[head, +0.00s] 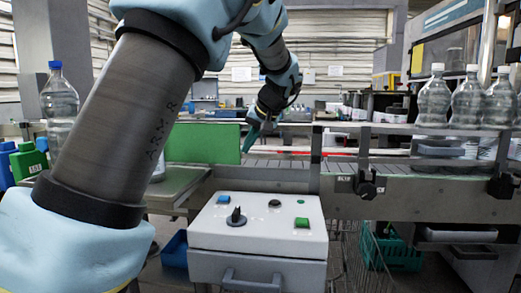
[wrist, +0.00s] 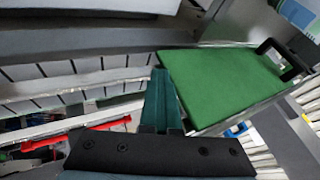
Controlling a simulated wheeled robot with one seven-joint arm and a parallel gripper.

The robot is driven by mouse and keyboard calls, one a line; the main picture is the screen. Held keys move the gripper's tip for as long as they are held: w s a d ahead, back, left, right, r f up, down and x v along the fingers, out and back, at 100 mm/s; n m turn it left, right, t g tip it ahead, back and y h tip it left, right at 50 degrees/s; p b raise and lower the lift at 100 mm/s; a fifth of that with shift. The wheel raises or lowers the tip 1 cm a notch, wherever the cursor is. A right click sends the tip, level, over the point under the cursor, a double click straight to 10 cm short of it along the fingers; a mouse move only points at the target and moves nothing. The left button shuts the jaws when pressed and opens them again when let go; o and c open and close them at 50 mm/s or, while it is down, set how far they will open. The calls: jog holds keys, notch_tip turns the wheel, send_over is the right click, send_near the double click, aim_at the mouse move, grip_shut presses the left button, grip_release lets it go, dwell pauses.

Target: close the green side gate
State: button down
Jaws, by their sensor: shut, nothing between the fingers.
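The green side gate (head: 200,143) is a flat green panel standing upright left of the control box, at the left end of the conveyor guard. In the wrist view the gate (wrist: 225,85) fills the upper right, with a black handle (wrist: 284,60) at its far right end. My gripper (head: 250,138) is shut and empty, pointing down at the gate's right edge in the head view. In the wrist view its teal fingers (wrist: 162,95) lie together beside the gate's left edge. I cannot tell whether they touch it.
A grey control box (head: 258,240) with knobs and a green button stands in front. Clear bottles (head: 467,100) stand on the conveyor (head: 420,190) at right. Another bottle with a blue cap (head: 59,100) stands at left. A teal crate (head: 395,250) is low at right.

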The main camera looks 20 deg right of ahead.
aim_at(208, 149)
jog(key=w+a, duration=0.1)
jog(key=a, duration=0.2)
jog(key=w+a+b, duration=0.1)
jog(key=w+a, duration=0.1)
jog(key=a, duration=0.1)
jog(key=w+a, duration=0.2)
jog(key=a, duration=0.2)
jog(key=shift+w+b, duration=0.2)
jog(key=shift+b, duration=0.2)
jog(key=shift+a, duration=0.1)
